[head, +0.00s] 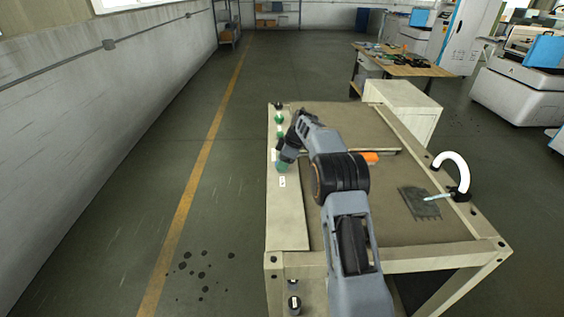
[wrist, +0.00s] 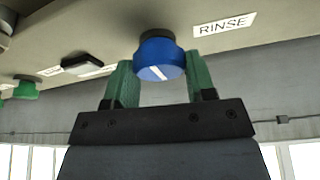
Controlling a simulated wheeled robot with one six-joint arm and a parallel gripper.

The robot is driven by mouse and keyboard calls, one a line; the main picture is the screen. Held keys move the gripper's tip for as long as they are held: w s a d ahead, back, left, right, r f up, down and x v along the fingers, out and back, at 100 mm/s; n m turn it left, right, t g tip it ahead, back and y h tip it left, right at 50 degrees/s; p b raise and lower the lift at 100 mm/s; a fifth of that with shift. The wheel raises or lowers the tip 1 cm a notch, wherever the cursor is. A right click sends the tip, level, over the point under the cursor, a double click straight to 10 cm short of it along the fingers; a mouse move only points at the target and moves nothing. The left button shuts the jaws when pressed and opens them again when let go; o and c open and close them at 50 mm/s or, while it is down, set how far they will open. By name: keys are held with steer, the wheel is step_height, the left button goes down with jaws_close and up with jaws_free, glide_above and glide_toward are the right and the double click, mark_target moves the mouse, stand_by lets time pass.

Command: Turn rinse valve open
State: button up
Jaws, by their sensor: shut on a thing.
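The rinse valve is a blue round knob (wrist: 160,55) with a white line on its face, on a black collar under a pale panel in the wrist view. A RINSE label (wrist: 225,25) is beside it on the right. The white line lies at a slant. My gripper (wrist: 159,70) has its green fingers on both sides of the knob and is shut on it. In the head view my gripper (head: 283,166) is at the pale strip (head: 286,220) along the bench's left side; the blue knob is hidden there.
A green knob (wrist: 25,88) and a black part (wrist: 88,63) sit left on the same panel. On the bench are a dark slotted plate (head: 415,207), an orange item (head: 370,157) and a white curved hose (head: 455,160). The floor to the left is clear.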

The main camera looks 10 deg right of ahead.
steer(key=o, duration=0.9)
steer(key=p+v, duration=0.1)
steer(key=v, duration=1.2)
steer(key=shift+s+r, duration=0.1)
steer(key=shift+r, duration=0.25)
